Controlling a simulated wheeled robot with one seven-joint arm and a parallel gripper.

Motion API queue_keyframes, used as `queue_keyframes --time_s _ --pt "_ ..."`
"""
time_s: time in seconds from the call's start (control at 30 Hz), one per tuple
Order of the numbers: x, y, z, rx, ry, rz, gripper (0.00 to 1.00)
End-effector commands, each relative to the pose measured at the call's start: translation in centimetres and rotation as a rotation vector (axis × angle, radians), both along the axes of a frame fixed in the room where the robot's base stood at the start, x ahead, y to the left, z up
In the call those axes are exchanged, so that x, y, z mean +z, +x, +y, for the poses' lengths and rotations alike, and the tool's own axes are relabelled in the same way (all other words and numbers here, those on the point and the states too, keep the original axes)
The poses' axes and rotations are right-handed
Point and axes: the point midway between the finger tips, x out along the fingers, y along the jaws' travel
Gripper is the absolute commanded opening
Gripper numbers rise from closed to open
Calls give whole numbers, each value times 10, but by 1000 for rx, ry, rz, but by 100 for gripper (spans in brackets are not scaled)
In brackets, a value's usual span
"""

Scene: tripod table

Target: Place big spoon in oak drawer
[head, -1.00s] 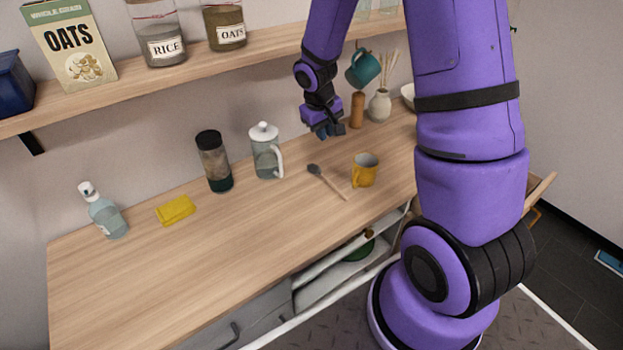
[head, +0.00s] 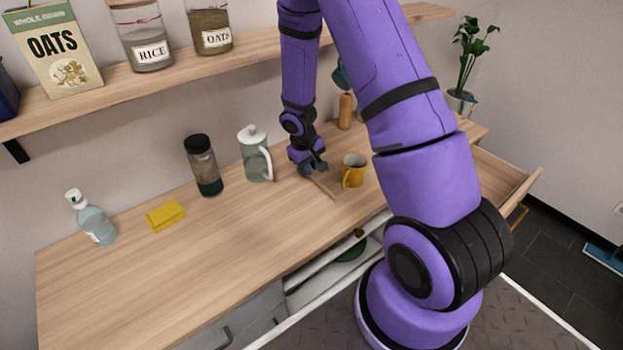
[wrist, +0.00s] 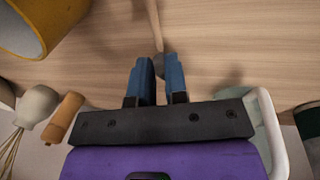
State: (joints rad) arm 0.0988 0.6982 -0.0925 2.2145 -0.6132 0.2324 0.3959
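The big spoon, with a pale wooden handle (head: 326,189) and a dark grey head, lies on the wooden counter. My gripper (head: 312,170) is low over its head end, pointing down, and hides most of the head in the head view. In the wrist view, my gripper's blue fingers (wrist: 159,66) stand apart on either side of the spoon head; the handle (wrist: 154,24) runs away between them. Contact with the spoon cannot be made out. The oak drawer (head: 501,179) is pulled open at the right, beyond my arm, which partly blocks the view of it.
A yellow mug (head: 353,171) stands close right of the spoon. A lidded glass jug (head: 255,157) and a dark-topped jar (head: 204,168) stand to the left, with a yellow cloth (head: 166,214) and a bottle (head: 92,220) farther left. The shelf (head: 150,76) runs above. The front left counter is clear.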

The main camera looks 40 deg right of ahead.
Motion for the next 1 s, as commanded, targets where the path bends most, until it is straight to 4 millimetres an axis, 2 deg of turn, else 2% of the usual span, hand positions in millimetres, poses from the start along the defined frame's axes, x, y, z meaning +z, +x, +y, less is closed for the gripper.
queue_keyframes --time_s 0.2,0.4,0.7,0.77,0.8,1.0 --pt "-27 -1 -7 1 0 3 14" --pt "-45 0 -10 1 0 0 14" --pt "-47 0 -11 0 0 0 14" --pt "-47 0 -11 0 0 0 2" --pt "-47 0 -11 0 0 -1 0" --pt "-47 0 -11 0 0 -1 0"
